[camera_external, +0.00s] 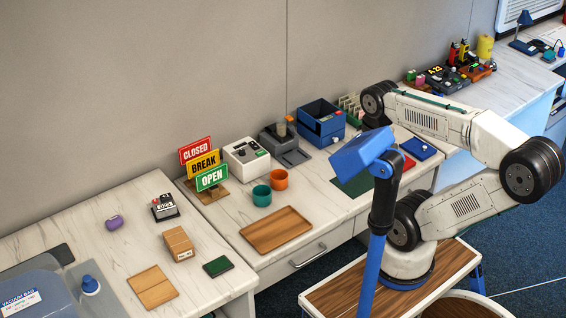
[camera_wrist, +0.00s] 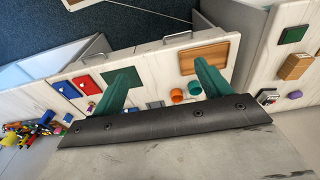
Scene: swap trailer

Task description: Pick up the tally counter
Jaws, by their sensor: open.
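What looks like the tally counter (camera_external: 164,206), a small silver-and-black device with a number display, stands on the left worktop in the external view. It also shows at the right of the wrist view, small and partly cut by the gripper's edge (camera_wrist: 267,96). My gripper (camera_wrist: 163,68) shows two green fingers spread wide apart with nothing between them. It is well away from the counter, high over the worktops. In the external view my arm is bent at the right and the fingers cannot be made out.
Near the counter are a purple object (camera_external: 113,222), a cardboard box (camera_external: 179,243), a dark green pad (camera_external: 218,266) and a wooden board (camera_external: 152,287). To its right stand the CLOSED/BREAK/OPEN signs (camera_external: 203,164), teal and orange cups (camera_external: 278,179) and a wooden tray (camera_external: 276,229).

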